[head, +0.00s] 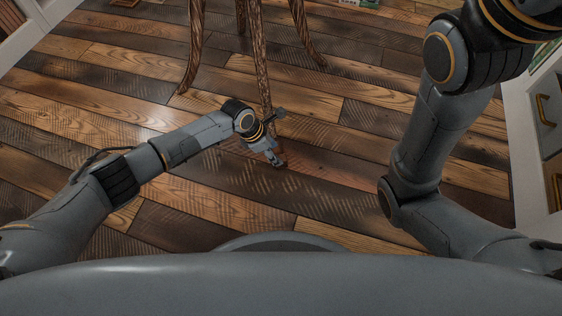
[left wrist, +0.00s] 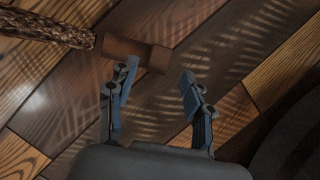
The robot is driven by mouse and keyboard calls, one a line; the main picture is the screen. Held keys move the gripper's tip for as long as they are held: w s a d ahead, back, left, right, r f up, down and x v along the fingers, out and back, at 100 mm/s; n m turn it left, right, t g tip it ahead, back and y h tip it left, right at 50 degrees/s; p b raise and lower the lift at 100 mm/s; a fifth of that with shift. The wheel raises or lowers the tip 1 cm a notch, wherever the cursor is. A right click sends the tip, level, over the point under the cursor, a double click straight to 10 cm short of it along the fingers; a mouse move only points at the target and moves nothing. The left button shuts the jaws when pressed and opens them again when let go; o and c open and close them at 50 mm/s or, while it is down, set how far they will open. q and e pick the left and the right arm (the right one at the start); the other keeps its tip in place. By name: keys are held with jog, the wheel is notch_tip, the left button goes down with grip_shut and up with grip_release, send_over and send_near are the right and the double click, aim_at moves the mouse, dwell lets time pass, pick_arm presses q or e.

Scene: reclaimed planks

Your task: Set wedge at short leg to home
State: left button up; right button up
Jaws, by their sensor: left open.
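The wedge (left wrist: 152,57), a small reddish-brown block, lies on the plank floor in the left wrist view. One end of it is close to the foot of a carved wooden leg (left wrist: 45,28); I cannot tell whether they touch. My left gripper (left wrist: 159,76) is open, its left fingertip overlapping the wedge in the picture and its right fingertip to the right of it. In the head view my left gripper (head: 277,159) is low over the floor, in front of the leg (head: 262,70); I cannot make out the wedge there. My right gripper is out of view.
Other carved legs of the same furniture stand on the left (head: 194,50) and right (head: 302,35). A pale cabinet with a drawer handle (head: 545,110) is at the right edge. The plank floor (head: 330,200) between is mostly clear.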

aim_at(281, 158)
pick_arm(q)
jog(key=b+x, duration=0.3)
jog(key=x, duration=0.1)
jog(key=shift+f, duration=0.25)
jog(key=shift+w+d+f+b, duration=0.15)
jog(key=shift+d+f+b, duration=0.25)
jog(key=shift+f+b, duration=0.3)
jog(key=shift+r, duration=0.1)
grip_shut()
